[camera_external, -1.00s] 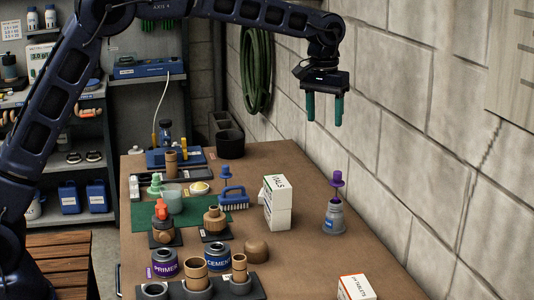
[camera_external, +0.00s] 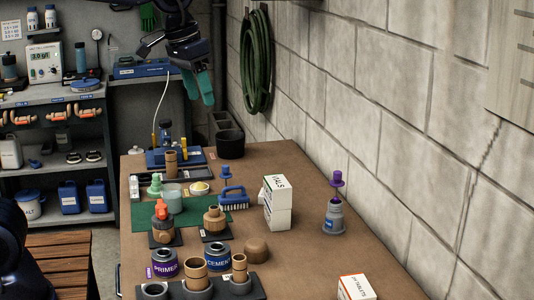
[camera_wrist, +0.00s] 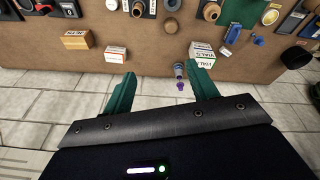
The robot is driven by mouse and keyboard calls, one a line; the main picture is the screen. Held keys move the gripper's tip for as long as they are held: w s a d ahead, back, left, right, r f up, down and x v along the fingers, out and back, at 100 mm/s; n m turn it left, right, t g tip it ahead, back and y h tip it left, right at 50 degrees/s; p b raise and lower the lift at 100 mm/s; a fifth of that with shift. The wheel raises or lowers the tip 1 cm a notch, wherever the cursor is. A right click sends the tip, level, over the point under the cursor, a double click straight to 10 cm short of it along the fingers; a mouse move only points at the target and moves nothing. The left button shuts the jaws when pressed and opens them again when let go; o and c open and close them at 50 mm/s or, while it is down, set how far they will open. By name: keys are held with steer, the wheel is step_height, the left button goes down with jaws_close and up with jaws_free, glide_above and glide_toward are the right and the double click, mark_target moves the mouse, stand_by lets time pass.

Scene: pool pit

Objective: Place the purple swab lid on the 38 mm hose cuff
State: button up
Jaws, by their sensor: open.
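The purple swab lid (camera_external: 336,180) is at the right of the bench, near the block wall. It stands upright on a thin stem above a grey, blue-labelled piece (camera_external: 333,217) that may be the 38 mm hose cuff; the label is too small to read. Whether the lid is seated is unclear. In the wrist view, the purple lid (camera_wrist: 181,86) appears between my finger lines, with the grey piece (camera_wrist: 178,70) beyond it.
A VIALS box (camera_external: 278,203) stands left of the lid. PRIMER (camera_external: 165,264) and CEMENT (camera_external: 217,259) cans, brown fittings (camera_external: 214,220) and a blue brush (camera_external: 233,198) crowd the left. A tablets box (camera_external: 356,288) lies in front. Bare bench (camera_external: 310,250) surrounds the grey piece.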

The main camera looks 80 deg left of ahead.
steer(key=s+d+f+m+t, duration=0.1)
steer(key=s+f, duration=0.3)
steer(key=s, duration=0.8)
steer(key=s+d+f+m, duration=0.2)
steer(key=s+f, duration=0.3)
steer(key=s, duration=0.6)
steer(key=shift+s+d+m+t, duration=0.3)
steer(key=shift+s+d+t, duration=0.1)
steer(key=shift+d, duration=0.1)
